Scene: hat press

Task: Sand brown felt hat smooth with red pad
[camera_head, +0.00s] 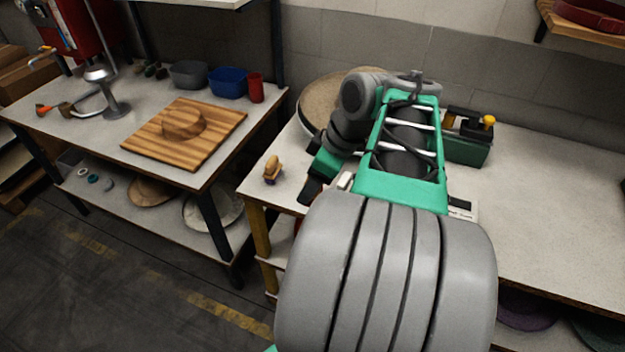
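My arm fills the middle and right of the view and reaches over the right table. My gripper (325,187) is at its far end, low over that table's left part; one dark finger shows, and the rest is hidden behind my arm. A small pale block with a reddish edge (346,181) shows beside the finger; I cannot tell whether it is held or is the red pad. A large round tan thing with a brim-like edge (318,98) lies behind my arm, partly hidden. A flat brown hat-like shape (152,190) lies on the left table's lower shelf. I cannot tell which is the task's hat.
A small wooden-handled brush (272,168) stands near the right table's left edge. A striped wooden board with a round block (184,124) lies on the left table. Grey (189,74) and blue (228,81) bins and a red cup (256,87) stand behind it. A gap separates the tables.

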